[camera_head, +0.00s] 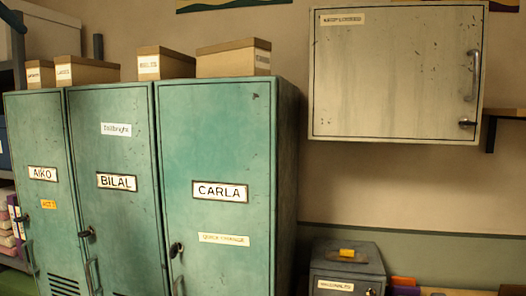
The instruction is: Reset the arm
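Neither of my grippers shows in the head view, and no part of my arms can be made out. Three shut green lockers stand side by side at the left and middle. They are labelled AIKO (45,200), BILAL (115,230) and CARLA (215,150). The BILAL and CARLA lockers each show a dark lock or latch and a handle low on the left edge of the door.
A shut grey wall cabinet (395,85) hangs at the upper right, with a handle on its right side. Several cardboard boxes (235,60) sit on the lockers. A grey metal box (345,265) stands low right of the lockers. The wall between is bare.

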